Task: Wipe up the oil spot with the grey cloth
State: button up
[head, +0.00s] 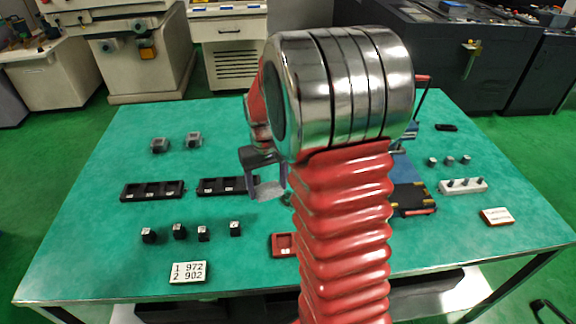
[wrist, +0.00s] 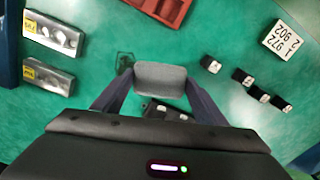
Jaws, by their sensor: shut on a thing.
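The grey cloth (wrist: 160,77) is between the two fingers of my gripper (wrist: 159,86), which is shut on it. In the head view the cloth (head: 269,191) shows below my gripper (head: 264,172), left of my red arm. I cannot tell whether the cloth touches the table. A dark, see-through spot, apparently the oil spot (wrist: 124,60), lies just left of the cloth in the wrist view. In the head view a small dark part of the spot (head: 286,198) shows right of the cloth, and my arm hides what lies beyond.
The green table (head: 90,240) holds black trays (head: 153,190), small black blocks (head: 179,231), a number card (head: 188,272) and a red tray (head: 282,245). A white rack (head: 463,187) and a red-edged card (head: 497,216) are at the right. The front left is clear.

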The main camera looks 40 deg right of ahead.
jog(key=w+a+n, duration=0.1)
jog(key=w+a, duration=0.3)
jog(key=a, duration=0.4)
jog(key=w+a+n, duration=0.1)
jog(key=w+a, duration=0.4)
jog(key=a, duration=0.4)
jog(key=shift+a+f+n, duration=0.15)
jog(key=shift+f+n, duration=0.15)
jog(key=shift+w, duration=0.1)
